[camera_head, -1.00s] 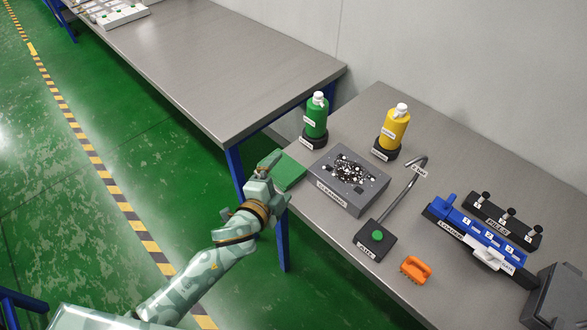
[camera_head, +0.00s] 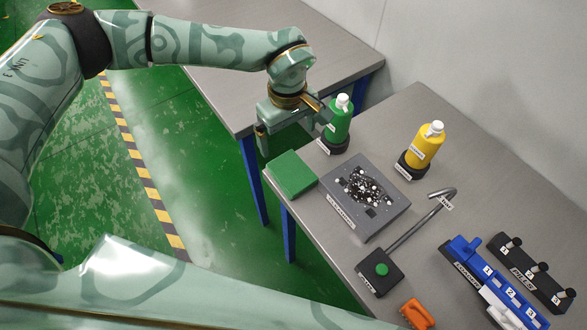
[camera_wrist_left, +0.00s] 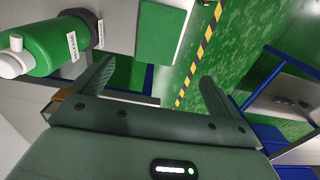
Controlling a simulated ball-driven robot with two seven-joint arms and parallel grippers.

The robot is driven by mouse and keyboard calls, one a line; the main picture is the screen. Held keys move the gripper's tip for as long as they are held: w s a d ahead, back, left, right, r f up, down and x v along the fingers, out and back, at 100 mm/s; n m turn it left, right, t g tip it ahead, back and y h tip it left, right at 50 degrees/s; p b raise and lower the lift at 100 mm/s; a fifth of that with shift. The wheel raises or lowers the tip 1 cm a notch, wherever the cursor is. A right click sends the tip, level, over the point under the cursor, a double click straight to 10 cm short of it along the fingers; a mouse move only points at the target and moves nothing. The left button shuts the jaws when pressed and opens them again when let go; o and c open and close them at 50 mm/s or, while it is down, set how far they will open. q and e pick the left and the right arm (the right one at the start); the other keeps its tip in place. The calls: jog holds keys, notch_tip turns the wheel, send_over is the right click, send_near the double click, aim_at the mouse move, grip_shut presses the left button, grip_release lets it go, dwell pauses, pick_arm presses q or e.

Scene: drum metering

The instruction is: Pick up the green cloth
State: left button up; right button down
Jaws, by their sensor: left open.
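The green cloth (camera_head: 292,175) is a flat green square at the left corner of the near table, beside the grey tray. It also shows in the left wrist view (camera_wrist_left: 160,38), at the top middle. My left gripper (camera_head: 292,128) is beyond the cloth, close to the green bottle (camera_head: 339,122). Its two fingers are spread with nothing between them, as the left wrist view shows (camera_wrist_left: 156,74). The gripper is apart from the cloth in the picture. My right gripper is not seen.
A grey tray (camera_head: 395,212) with black and white bits lies right of the cloth. A yellow bottle (camera_head: 424,150), a black block with a green button (camera_head: 380,270), an orange handle (camera_head: 417,314) and a blue rack (camera_head: 490,275) stand further right. Another table (camera_head: 225,88) is behind.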

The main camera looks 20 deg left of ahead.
pick_arm(q)
send_over(292, 170)
jog(key=f, duration=0.7)
jog(key=shift+a+f+b, duration=0.3)
jog(key=shift+f+b, duration=0.05)
jog(key=f, duration=0.5)
jog(key=shift+d+f+b, duration=0.25)
jog(key=shift+f+b, duration=0.15)
jog(key=c, duration=0.9)
